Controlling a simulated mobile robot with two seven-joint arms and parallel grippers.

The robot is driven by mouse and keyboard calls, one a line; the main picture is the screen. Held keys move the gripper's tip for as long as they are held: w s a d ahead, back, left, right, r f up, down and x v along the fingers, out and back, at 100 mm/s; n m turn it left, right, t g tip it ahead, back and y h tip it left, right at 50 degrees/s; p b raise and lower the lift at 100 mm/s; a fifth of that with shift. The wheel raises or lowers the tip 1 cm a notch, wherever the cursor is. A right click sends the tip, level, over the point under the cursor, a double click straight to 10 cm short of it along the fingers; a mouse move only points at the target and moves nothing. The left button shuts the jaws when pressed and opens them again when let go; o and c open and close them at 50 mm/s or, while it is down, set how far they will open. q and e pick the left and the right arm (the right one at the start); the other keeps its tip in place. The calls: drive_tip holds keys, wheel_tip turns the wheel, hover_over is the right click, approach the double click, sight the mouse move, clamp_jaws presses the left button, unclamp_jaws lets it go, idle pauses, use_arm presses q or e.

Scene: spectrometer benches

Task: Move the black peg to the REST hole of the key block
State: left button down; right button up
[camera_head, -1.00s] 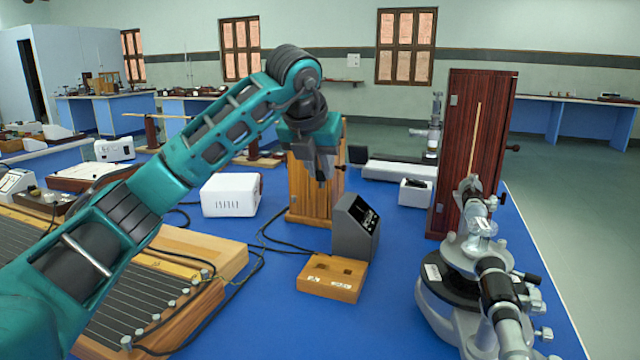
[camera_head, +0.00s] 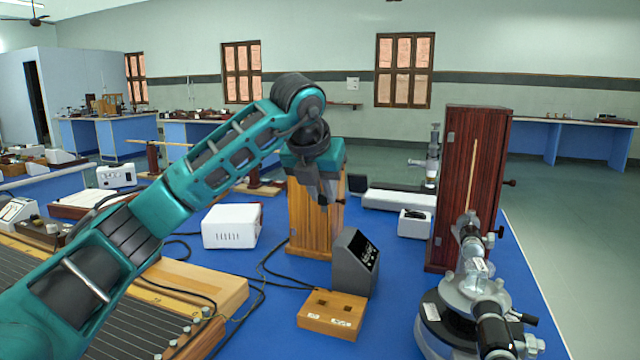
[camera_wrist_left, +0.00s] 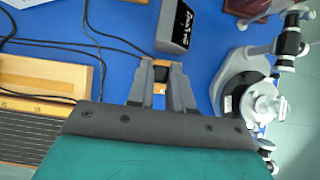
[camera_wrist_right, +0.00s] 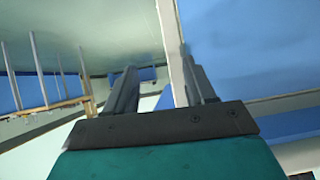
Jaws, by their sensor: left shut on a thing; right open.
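The key block (camera_head: 332,313) is a small wooden block with two dark holes in its top and white labels on its front, on the blue bench top. The labels are too small to read. My left gripper (camera_head: 327,196) is above the bench, higher than the block. In the left wrist view its fingers (camera_wrist_left: 161,76) are shut on a small dark piece, the black peg (camera_wrist_left: 161,73). The wooden block shows partly behind the fingertips there, mostly hidden. The peg is hard to make out in the head view. My right gripper (camera_wrist_right: 160,75) is open and empty, away from the block.
A grey meter box (camera_head: 355,262) stands right behind the key block. A spectrometer (camera_head: 470,305) and a tall dark red cabinet (camera_head: 470,190) stand to the right. A wooden box (camera_head: 309,225) and white box (camera_head: 232,226) are behind. Cables (camera_head: 262,275) lie left of the block.

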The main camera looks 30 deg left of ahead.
use_arm(q)
drive_tip(key=d+f+b, duration=0.1)
drive_tip(key=f, duration=0.4)
drive_tip(key=d+f+b, duration=0.1)
drive_tip(key=d+f, duration=0.1)
drive_tip(key=f, duration=0.3)
drive_tip(key=w+d+f+b, duration=0.1)
drive_tip(key=d+f, duration=0.1)
drive_tip(key=f, duration=0.3)
drive_tip(key=shift+f, duration=0.1)
drive_tip(key=shift+f+b, duration=2.1)
drive_tip(key=shift+f, duration=1)
drive_tip(key=c, duration=0.9)
unclamp_jaws()
drive_tip(key=shift+c, duration=0.2)
drive_tip(key=p+v, duration=0.2)
drive_tip(key=v, duration=1.1)
drive_tip(key=shift+w, duration=0.1)
